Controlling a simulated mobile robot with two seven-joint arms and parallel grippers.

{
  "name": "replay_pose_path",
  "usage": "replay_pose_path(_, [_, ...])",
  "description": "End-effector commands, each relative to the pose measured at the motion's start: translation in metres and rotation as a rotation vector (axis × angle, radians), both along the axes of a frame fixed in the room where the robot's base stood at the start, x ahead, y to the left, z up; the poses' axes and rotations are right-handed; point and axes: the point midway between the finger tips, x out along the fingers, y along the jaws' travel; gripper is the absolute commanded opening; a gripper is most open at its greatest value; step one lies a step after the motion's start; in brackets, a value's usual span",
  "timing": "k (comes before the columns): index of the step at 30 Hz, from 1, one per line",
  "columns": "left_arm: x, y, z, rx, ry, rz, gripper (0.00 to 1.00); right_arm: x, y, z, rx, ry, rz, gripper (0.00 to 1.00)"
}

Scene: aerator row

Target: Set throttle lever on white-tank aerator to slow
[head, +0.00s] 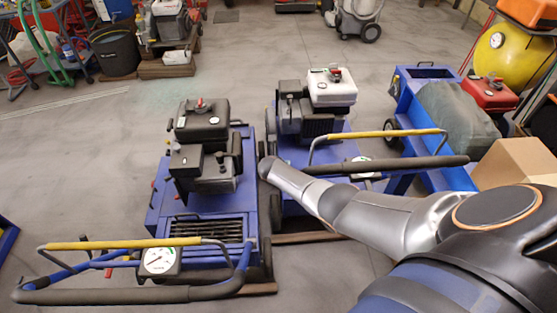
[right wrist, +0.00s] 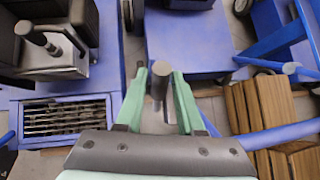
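The white-tank aerator stands in the middle of the head view, with its white tank (head: 332,90) on top of a dark engine. Its dial (head: 361,160) is partly hidden behind my right arm and its handlebar. My right gripper (right wrist: 160,72) shows pale green fingers in the right wrist view, spread apart. A grey, round-ended lever (right wrist: 160,88) stands between them, with a visible gap on each side. I cannot tell the lever's exact setting. In the head view my right arm hides the right fingers. My left gripper is not in view.
A black-tank aerator (head: 200,120) stands close on the left, with its own dial (head: 158,261) and handlebar. A blue machine (head: 440,150) and a cardboard box (head: 516,160) are at the right. Wooden slats (right wrist: 255,110) lie right of the fingers. Floor is free behind.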

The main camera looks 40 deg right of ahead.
Motion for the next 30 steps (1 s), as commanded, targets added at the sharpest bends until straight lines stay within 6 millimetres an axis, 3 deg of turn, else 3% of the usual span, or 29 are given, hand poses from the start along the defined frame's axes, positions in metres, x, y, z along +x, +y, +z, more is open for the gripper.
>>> replay_pose_path(10, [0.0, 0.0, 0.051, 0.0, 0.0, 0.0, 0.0, -0.023, 0.023, 0.041, 0.001, 0.002, 0.001, 0.37])
replay_pose_path(30, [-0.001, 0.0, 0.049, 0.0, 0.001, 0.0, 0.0, -0.053, 0.055, 0.081, -0.001, 0.0, -0.001, 0.37])
